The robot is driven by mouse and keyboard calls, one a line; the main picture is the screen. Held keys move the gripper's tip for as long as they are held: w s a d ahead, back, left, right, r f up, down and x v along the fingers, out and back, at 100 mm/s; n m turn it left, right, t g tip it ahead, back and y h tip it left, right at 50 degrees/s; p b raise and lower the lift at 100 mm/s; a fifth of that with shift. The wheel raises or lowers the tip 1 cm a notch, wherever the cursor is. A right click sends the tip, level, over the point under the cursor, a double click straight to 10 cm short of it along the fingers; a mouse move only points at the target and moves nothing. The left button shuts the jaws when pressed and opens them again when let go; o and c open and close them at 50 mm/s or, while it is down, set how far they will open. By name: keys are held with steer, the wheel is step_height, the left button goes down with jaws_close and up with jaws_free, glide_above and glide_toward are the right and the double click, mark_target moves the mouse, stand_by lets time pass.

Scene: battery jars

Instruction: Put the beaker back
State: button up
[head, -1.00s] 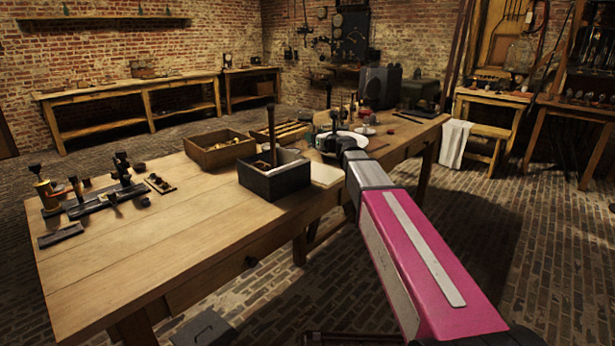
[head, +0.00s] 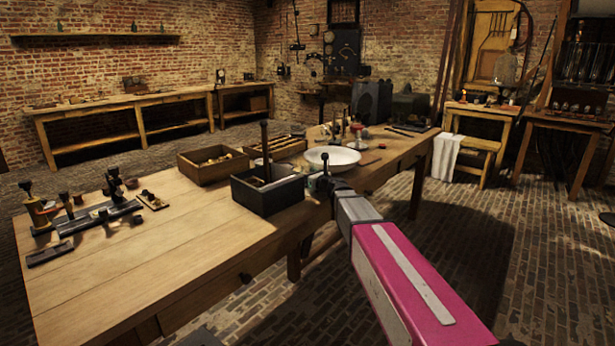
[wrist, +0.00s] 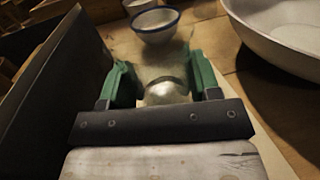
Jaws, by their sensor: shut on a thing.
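In the wrist view, my gripper (wrist: 162,86) has its green fingers shut on a clear glass beaker (wrist: 167,92). The glass is hard to make out, and I cannot tell whether its base touches the table. In the head view, my gripper (head: 318,183) is at the right side of the dark box, near the table's edge. The beaker cannot be made out there.
A dark open box (head: 270,197) with an upright rod stands close left of my gripper. A wide white bowl (head: 333,156) sits beyond it. A small blue-rimmed bowl (wrist: 155,22) is ahead. The wooden table (head: 165,255) has clear room at front left.

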steer(key=shift+f, duration=0.15)
steer(key=o, duration=1)
steer(key=shift+s+d, duration=0.2)
steer(key=shift+s, duration=0.05)
steer(key=v, duration=1.1)
steer(key=shift+s+d, duration=0.15)
